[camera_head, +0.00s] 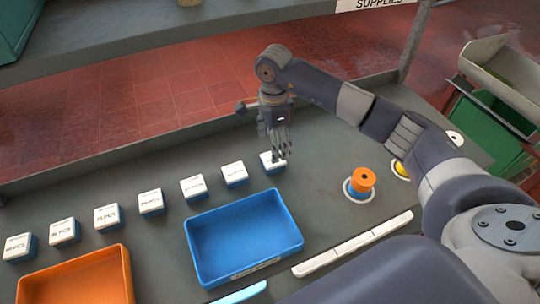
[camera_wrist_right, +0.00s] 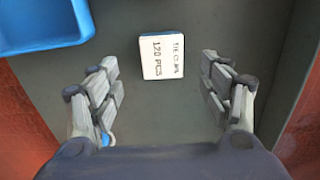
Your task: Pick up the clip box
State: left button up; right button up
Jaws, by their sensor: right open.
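The clip box (camera_wrist_right: 162,57) has a white top printed "TIE CLIPS 120 PCS" in the right wrist view. In the head view it is the white-topped, blue-sided box (camera_head: 272,164) at the right end of a row, flat on the grey bench. My right gripper (camera_head: 278,152) points down above it, and its fingers hide part of it. In the wrist view the right gripper (camera_wrist_right: 159,78) is open. Its fingers stand apart to either side of the box, with gaps, and nothing is between the pads. My left gripper is not in view.
Several similar boxes (camera_head: 151,203) run leftward. A blue tray (camera_head: 198,266) and an orange tray (camera_head: 128,280) lie in front. Right of the clip box are an orange spool (camera_head: 363,180) and white strips (camera_head: 352,244). A grey post (camera_head: 414,42) rises at the bench's back edge.

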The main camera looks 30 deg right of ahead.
aim_at(269, 168)
notch_tip(269, 168, down, 2)
jog(key=shift+s+f, duration=0.1)
jog(key=shift+s, duration=0.05)
jog(key=shift+f+p, duration=0.2)
jog(key=shift+p, duration=0.1)
jog(key=f+p, duration=0.1)
jog(key=f, duration=0.1)
jog(key=f+p, duration=0.1)
jog(key=f, duration=0.1)
jog(key=shift+w+p, duration=0.25)
jog(key=shift+p, duration=0.1)
jog(key=shift+f, duration=0.4)
jog(key=shift+d+f, duration=0.1)
jog(key=shift+f, duration=0.15)
jog(key=c, duration=0.4)
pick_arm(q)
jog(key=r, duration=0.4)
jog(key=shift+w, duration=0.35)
pick_arm(e)
jog(key=c, duration=0.7)
